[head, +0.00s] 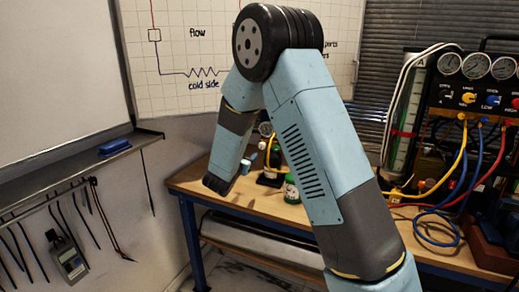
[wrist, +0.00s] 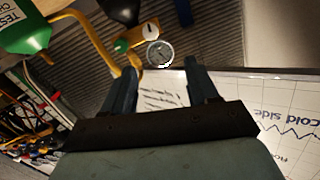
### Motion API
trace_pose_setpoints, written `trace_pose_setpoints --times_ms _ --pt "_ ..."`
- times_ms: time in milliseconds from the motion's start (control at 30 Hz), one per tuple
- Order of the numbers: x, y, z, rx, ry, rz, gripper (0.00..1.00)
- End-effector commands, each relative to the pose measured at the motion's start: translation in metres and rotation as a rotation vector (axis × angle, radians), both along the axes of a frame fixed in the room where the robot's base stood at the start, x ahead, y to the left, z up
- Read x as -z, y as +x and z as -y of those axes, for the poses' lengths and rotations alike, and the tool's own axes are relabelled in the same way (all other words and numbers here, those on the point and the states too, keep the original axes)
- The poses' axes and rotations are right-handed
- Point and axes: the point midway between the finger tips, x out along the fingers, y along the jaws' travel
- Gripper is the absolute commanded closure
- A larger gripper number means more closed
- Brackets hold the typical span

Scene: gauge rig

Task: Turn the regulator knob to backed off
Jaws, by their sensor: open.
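In the wrist view, a small round gauge (wrist: 159,54) with a pale face shows just beyond my gripper (wrist: 160,67), between its two fingertips. Beside the gauge is a small part with a pale round face (wrist: 151,31), which may be the regulator knob. I cannot read its setting. My gripper is open, with its fingers apart and nothing between them. In the head view, my arm bends down over the bench and hides part of the small fittings there. A gauge (head: 265,129) shows partly behind my arm.
A green cylinder (wrist: 27,32) and a yellow hose (wrist: 98,40) are close on the left in the wrist view. In the head view, a green bottle (head: 291,188) stands on the wooden bench (head: 262,205). A gauge manifold (head: 476,90) with coloured hoses stands at the right.

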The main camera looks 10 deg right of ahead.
Motion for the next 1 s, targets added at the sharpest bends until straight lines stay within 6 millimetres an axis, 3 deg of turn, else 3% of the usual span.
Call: trace_pose_setpoints --times_ms 133,367,1000 --pt "0.019 -0.004 -0.003 0.056 -0.052 0.024 0.41" --pt "0.024 -0.001 0.0 0.083 -0.074 0.036 0.41" --pt "0.024 0.085 0.057 0.082 -0.073 0.037 0.41"
